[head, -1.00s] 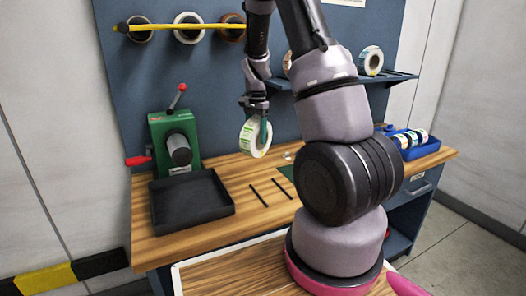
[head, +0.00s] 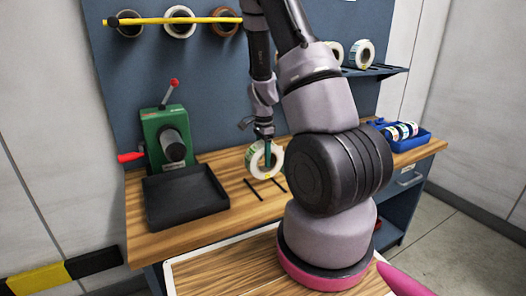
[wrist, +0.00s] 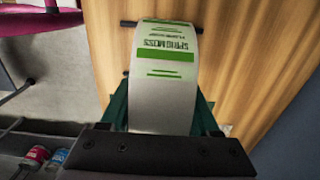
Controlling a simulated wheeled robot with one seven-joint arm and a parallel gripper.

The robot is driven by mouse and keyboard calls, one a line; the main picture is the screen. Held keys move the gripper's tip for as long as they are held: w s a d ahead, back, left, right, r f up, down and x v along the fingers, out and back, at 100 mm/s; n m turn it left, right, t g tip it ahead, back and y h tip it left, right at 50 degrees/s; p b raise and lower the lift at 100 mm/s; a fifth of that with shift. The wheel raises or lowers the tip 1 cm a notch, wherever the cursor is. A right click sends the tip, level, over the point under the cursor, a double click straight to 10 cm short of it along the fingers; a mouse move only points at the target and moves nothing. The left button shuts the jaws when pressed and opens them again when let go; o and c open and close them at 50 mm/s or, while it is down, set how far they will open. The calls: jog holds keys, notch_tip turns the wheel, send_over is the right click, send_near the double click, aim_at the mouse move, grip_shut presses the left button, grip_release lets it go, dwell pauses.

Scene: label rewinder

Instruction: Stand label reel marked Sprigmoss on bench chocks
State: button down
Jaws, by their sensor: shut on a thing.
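The Sprigmoss label reel (head: 257,168) is white with green print. The wrist view shows its label face (wrist: 165,75), with the lettering upside down. My gripper (head: 266,142) is shut on the reel from above and holds it upright. The bench chocks are two dark bars (head: 267,187) on the wooden bench, right below the reel. One dark bar (wrist: 205,27) shows past the reel in the wrist view. I cannot tell whether the reel touches the bars.
A green rewinder (head: 168,138) with a red lever and a black tray (head: 184,199) stand to the left. A blue bin (head: 411,142) with several reels is at the right. Other reels (head: 362,54) sit on a shelf behind my arm.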

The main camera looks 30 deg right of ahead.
aim_at(263, 169)
jog(key=shift+f, duration=2.25)
jog(key=shift+c, duration=0.2)
grip_release()
notch_tip(263, 169, up, 11)
jog(key=shift+f, duration=0.1)
